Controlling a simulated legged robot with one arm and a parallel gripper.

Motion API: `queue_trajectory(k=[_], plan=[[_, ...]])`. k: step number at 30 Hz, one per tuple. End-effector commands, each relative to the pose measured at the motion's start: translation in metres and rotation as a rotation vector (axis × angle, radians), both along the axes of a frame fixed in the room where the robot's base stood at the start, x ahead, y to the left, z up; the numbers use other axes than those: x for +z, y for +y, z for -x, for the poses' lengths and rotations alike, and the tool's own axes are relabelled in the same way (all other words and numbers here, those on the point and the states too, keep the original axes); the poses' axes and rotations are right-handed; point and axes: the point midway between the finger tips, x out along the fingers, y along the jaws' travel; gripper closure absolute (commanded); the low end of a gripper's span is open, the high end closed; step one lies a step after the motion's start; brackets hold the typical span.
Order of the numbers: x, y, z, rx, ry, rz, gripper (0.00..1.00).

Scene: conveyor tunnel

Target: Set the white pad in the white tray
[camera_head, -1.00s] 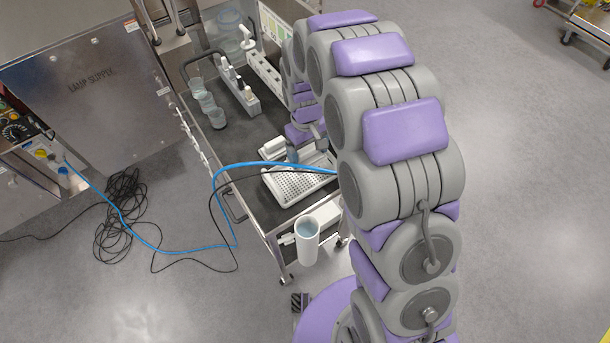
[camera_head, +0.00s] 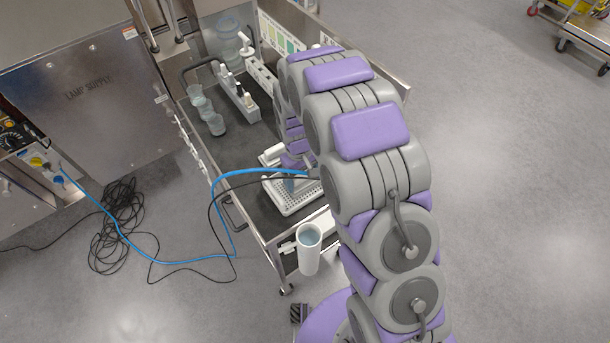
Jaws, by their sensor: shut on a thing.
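The white tray (camera_head: 286,206), with a perforated floor, lies on the dark top of the cart near its front edge. My gripper (camera_head: 298,184) is low over the tray, partly hidden by my arm and the blue cable. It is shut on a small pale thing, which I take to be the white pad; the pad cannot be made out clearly. I cannot tell whether it touches the tray floor. White pieces (camera_head: 272,153) lie just behind the tray.
Clear beakers (camera_head: 206,112) and a white rack (camera_head: 240,98) stand farther back on the cart. A white cup (camera_head: 309,248) hangs at the cart's front. The cart's left middle is clear.

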Motion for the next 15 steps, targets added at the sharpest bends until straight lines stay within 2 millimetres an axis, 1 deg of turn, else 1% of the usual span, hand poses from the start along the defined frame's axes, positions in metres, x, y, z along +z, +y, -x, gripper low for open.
queue_trajectory(k=[1, 4, 11, 15], plan=[[-0.001, 0.001, 0.000, 0.001, 0.000, 0.001, 0.09], [0.000, -0.002, 0.000, 0.002, 0.000, -0.002, 0.00], [0.001, -0.011, 0.000, 0.001, 0.000, -0.012, 0.00], [0.007, -0.009, -0.001, 0.001, -0.001, -0.012, 0.00]])
